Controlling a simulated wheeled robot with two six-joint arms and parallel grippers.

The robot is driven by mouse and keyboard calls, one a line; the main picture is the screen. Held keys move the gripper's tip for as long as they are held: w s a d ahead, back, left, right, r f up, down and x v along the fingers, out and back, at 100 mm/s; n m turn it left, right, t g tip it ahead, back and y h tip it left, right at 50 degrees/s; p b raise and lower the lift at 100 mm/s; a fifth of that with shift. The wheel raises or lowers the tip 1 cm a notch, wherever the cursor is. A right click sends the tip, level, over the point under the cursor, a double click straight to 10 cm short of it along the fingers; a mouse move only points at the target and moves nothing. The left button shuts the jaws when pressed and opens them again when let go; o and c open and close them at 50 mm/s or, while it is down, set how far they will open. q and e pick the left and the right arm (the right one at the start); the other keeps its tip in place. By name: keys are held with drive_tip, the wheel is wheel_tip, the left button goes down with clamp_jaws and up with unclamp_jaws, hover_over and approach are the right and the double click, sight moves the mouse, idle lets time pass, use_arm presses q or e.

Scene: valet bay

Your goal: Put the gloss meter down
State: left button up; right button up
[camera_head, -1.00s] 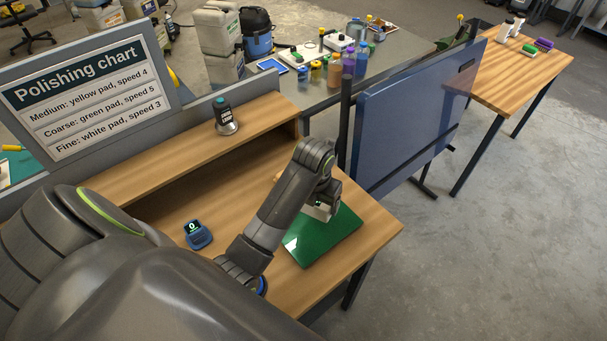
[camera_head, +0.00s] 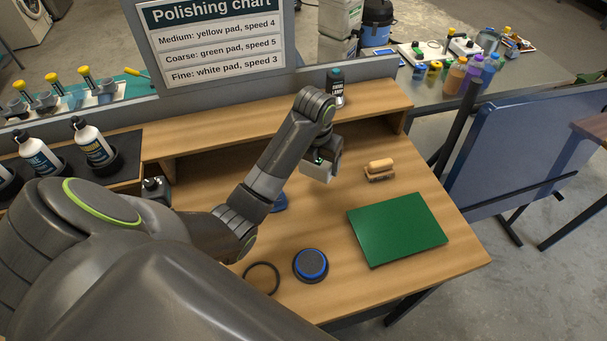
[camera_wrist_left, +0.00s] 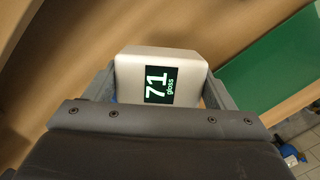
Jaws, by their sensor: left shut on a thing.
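The gloss meter (camera_wrist_left: 160,76) is a white box with a dark display reading "71 gloss". My left gripper (camera_head: 324,160) is shut on it and holds it over the wooden desk, left of the green panel. The meter also shows in the head view (camera_head: 318,170), partly hidden by the gripper. I cannot tell whether its underside touches the desk. The green panel (camera_head: 398,228) lies flat on the desk's right part; its corner shows in the left wrist view (camera_wrist_left: 270,52). My right gripper is not in view.
A tan block (camera_head: 380,168) lies right of my gripper. A blue-topped puck (camera_head: 310,264) and a black ring (camera_head: 262,278) lie near the front. Bare desk (camera_head: 345,195) surrounds the panel's left side.

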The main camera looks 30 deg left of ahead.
sight(318, 172)
use_arm(q)
wheel_tip(318, 172, down, 4)
drive_tip(key=shift+f+p, duration=0.15)
drive_tip(key=shift+p, duration=0.25)
wheel_tip(318, 172, down, 3)
drive_tip(key=shift+f+p, duration=0.1)
drive_tip(key=shift+p, duration=0.2)
drive_tip(key=shift+f, duration=0.5)
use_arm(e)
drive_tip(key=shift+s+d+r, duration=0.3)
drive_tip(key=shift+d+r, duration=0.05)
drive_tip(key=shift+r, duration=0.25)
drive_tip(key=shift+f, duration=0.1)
use_arm(q)
drive_tip(key=o, duration=0.6)
drive_tip(key=shift+f, duration=0.2)
drive_tip(key=shift+c, duration=0.2)
drive_tip(key=o, duration=0.5)
drive_tip(key=shift+c, duration=0.2)
drive_tip(key=shift+r, duration=0.1)
